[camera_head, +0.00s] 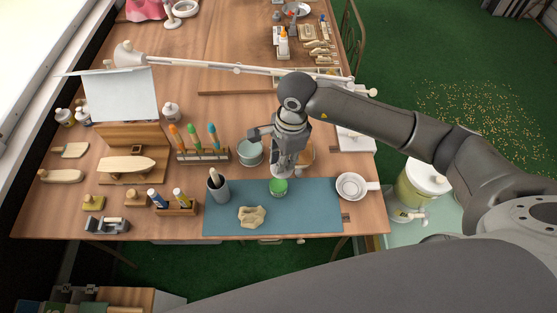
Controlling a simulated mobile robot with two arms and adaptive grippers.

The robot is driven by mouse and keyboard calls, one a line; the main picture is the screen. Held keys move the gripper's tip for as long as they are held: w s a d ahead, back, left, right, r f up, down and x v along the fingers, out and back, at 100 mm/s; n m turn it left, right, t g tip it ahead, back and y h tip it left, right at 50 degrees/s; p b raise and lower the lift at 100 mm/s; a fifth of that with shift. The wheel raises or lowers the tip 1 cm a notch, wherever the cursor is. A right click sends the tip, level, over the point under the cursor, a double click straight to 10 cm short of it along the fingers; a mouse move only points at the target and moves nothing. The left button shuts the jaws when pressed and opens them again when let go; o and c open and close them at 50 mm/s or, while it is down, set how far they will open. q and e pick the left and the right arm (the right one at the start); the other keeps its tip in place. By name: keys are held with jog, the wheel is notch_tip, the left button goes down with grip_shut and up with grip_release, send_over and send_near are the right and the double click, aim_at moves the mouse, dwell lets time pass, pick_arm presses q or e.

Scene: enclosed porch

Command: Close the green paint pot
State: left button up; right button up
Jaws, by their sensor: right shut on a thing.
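The green paint pot (278,188) stands upright on the blue mat (320,213), near its back edge. Its green inside shows from above. My right gripper (283,166) points down just behind and above the pot. It is shut on a pale thing (282,173) that looks like a lid, partly hidden by the fingers. I cannot tell whether this thing touches the pot. My left gripper is not in view.
A dark cup with a brush (218,190) and a beige lump (252,216) are left of the pot. A white dish with a handle (351,186) is to the right. Pale bowls (249,153) stand behind. The mat's right front part is clear.

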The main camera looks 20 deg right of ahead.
jog(key=m, duration=0.1)
jog(key=f+m, duration=0.2)
jog(key=shift+w+a+f, duration=0.15)
jog(key=shift+w+a, duration=0.15)
jog(key=shift+f+m, duration=0.3)
jog(key=shift+m, duration=0.2)
jog(key=shift+f+m, duration=0.3)
jog(key=shift+f, duration=0.4)
notch_tip(320, 180, down, 4)
jog(key=b, duration=0.2)
jog(key=shift+w+b, duration=0.1)
jog(key=shift+b, duration=0.3)
jog(key=shift+f+b, duration=0.7)
jog(key=shift+f, duration=0.05)
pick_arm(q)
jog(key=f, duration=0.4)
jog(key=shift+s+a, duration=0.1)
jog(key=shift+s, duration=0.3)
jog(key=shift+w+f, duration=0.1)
pick_arm(e)
jog(key=shift+r, duration=0.1)
pick_arm(q)
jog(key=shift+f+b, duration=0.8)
jog(key=shift+b, duration=0.15)
pick_arm(e)
jog(key=shift+f, duration=0.25)
